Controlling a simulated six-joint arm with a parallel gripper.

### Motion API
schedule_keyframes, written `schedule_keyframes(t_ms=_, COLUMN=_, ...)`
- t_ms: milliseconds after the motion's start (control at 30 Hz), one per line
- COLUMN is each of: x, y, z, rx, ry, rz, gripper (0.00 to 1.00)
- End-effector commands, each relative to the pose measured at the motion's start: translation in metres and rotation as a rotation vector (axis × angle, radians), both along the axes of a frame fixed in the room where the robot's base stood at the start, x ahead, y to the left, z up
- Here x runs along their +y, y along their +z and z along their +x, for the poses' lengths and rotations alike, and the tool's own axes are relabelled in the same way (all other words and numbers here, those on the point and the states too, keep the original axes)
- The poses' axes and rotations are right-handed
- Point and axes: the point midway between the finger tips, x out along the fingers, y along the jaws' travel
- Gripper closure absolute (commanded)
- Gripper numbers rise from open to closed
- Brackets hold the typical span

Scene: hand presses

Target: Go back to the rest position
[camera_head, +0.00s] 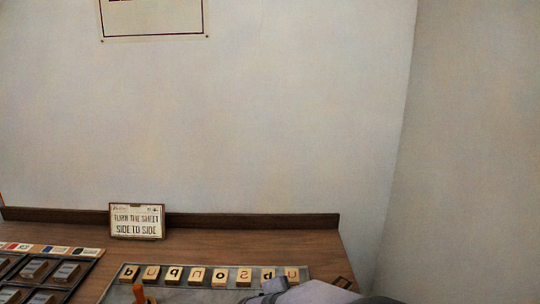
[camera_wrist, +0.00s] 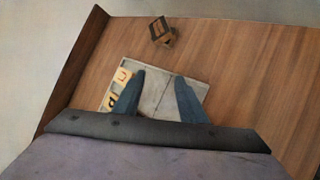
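My gripper shows in the wrist view (camera_wrist: 160,95) with its two blue-grey fingers spread apart and nothing visible between them. It points down above a grey tray (camera_wrist: 158,97). In the head view my purple-grey arm end (camera_head: 315,292) covers the right part of the same tray (camera_head: 122,283). The tray holds a row of letter blocks (camera_head: 197,276) along its back. The fingertips are out of sight or unclear in the head view.
A sign (camera_head: 136,221) reading "TURN THE SHEET SIDE TO SIDE" stands at the back ledge (camera_head: 260,219). A compartmented case (camera_head: 45,275) is at left. An orange-handled thing (camera_head: 140,293) stands by the tray. A small dark-and-tan block (camera_wrist: 162,33) lies beyond the tray. Bare wood (camera_wrist: 255,75) lies right.

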Motion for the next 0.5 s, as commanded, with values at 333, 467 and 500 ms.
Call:
schedule_keyframes(t_ms=333, x=-0.096, y=0.014, z=-0.149, rx=0.125, ry=-0.853, rz=0.507, gripper=0.62)
schedule_keyframes(t_ms=467, x=-0.094, y=0.021, z=-0.192, rx=0.134, ry=-1.141, rz=0.689, gripper=0.62)
schedule_keyframes(t_ms=500, x=-0.092, y=0.023, z=-0.203, rx=0.134, ry=-1.218, rz=0.738, gripper=0.62)
